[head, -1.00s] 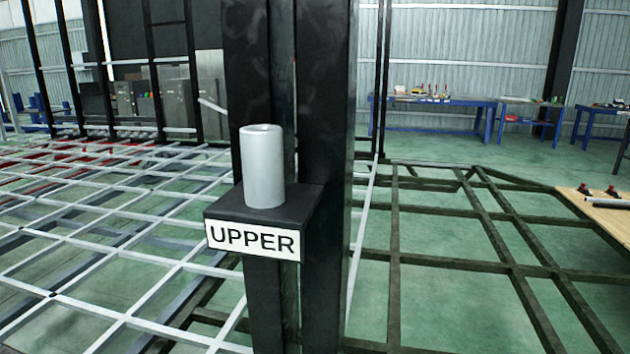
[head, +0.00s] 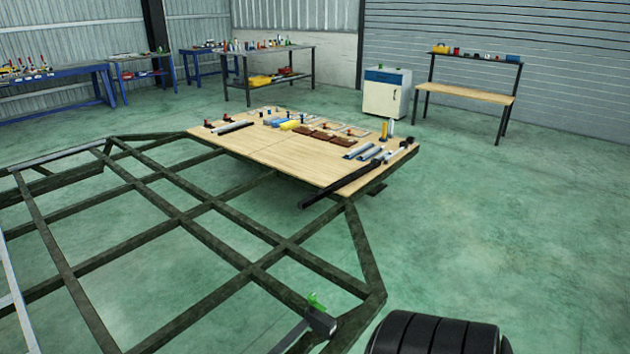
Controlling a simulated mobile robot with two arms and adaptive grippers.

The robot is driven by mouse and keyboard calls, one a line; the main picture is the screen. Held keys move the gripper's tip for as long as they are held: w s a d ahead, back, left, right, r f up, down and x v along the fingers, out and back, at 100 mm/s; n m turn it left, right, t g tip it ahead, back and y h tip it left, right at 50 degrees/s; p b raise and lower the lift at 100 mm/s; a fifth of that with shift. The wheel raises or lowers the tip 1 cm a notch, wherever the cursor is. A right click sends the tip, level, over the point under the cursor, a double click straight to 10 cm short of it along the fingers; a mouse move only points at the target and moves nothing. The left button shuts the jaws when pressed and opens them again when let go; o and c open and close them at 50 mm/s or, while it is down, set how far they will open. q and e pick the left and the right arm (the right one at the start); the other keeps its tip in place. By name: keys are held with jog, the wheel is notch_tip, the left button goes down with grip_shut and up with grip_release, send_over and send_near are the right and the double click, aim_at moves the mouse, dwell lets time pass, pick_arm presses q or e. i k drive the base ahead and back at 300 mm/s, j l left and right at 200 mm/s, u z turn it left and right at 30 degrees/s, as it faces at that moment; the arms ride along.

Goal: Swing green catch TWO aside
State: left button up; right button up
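A small green catch (head: 316,301) sits on top of a dark block (head: 320,322) at the bottom middle of the head view, by the near right corner of the dark chassis frame (head: 240,285). A grey bar runs from the block down to the lower left. No number or label shows on the catch, so I cannot tell whether it is catch TWO. Neither of my grippers is in view.
A black ribbed tyre (head: 437,336) stands at the bottom right, close to the frame corner. A wooden worktop (head: 258,148) with tools and parts is at the frame's far end. Workbenches and a white cabinet (head: 386,93) stand behind. The green floor on the right is clear.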

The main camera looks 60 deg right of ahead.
aim_at(312, 298)
jog(key=k+z, duration=0.1)
jog(key=z, duration=1.85)
